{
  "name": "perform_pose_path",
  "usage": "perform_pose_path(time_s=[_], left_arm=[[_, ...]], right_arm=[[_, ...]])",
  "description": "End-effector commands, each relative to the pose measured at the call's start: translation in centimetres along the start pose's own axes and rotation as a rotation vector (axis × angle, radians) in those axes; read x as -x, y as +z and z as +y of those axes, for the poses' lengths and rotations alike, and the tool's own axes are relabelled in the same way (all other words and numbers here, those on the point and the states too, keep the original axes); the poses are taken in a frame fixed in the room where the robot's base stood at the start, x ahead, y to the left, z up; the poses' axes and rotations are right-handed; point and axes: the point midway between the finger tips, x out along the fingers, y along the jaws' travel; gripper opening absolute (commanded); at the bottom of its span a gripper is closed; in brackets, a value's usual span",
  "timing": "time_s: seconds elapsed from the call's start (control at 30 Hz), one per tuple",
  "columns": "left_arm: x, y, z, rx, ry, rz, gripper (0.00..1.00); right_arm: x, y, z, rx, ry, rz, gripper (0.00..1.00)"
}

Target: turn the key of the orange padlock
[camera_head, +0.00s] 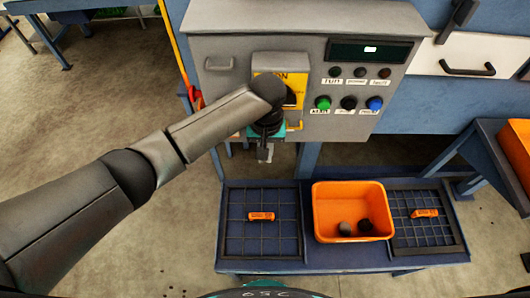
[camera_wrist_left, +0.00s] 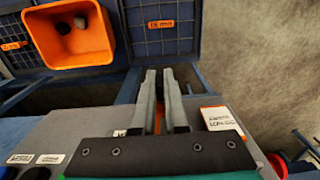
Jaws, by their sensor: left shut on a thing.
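My left gripper (camera_head: 265,152) is in front of the grey control cabinet, below the yellow plate (camera_head: 281,63), with its fingers pointing down in the head view. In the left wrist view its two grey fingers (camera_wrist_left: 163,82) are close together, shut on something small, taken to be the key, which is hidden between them. An orange patch (camera_wrist_left: 158,120) shows in the gap between the fingers; it may be part of the orange padlock, but I cannot tell. In the head view my arm and hand cover the padlock's place. My right gripper is in neither view.
The grey cabinet (camera_head: 225,95) carries a green button (camera_head: 323,102), a black one and a blue one (camera_head: 375,103). Below stands a blue table with an orange bin (camera_head: 322,220) holding two dark lumps, between two dark grids (camera_head: 236,235). A white tag (camera_wrist_left: 219,119) is right of the fingers.

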Motion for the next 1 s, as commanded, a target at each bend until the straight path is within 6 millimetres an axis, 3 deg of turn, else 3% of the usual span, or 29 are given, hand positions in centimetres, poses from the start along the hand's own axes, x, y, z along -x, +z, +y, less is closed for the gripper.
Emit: perform_pose_path(time_s=[0.17,0.2,0.47,1.0], left_arm=[[-0.09,0.1,-0.01,-0.001,0.0,-0.003,0.0],[-0.1,0.1,-0.02,-0.001,0.0,-0.003,0.13],[-0.07,0.06,-0.03,0.0,0.0,-0.002,0.41],[-0.07,0.01,-0.18,0.002,0.051,-0.001,0.41]], right_arm=[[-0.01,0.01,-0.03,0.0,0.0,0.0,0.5],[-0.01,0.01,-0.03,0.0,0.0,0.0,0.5],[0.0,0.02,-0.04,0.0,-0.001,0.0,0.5],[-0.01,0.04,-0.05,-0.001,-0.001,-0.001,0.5]])
